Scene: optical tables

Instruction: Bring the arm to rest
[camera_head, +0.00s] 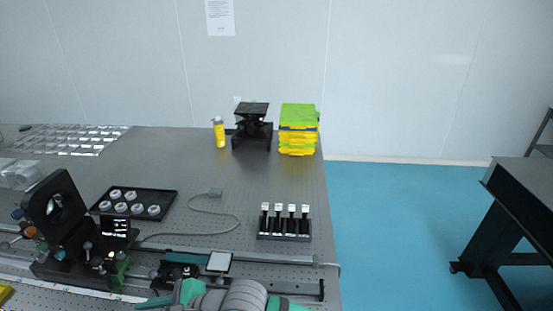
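Grey and green links of my arm (235,296) show at the bottom edge, low in front of the near side of the optical table (262,180). Most of the arm is cut off by the frame. I cannot make out my gripper's fingertips, and no held thing shows. I cannot tell whether the arm touches the rail behind it.
On the table stand a black optical mount (58,205), a black tray of round parts (160,199), a rack with several white-topped pieces (284,229), a yellow bottle (219,133), a black lab jack (252,126) and stacked boxes (298,142).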

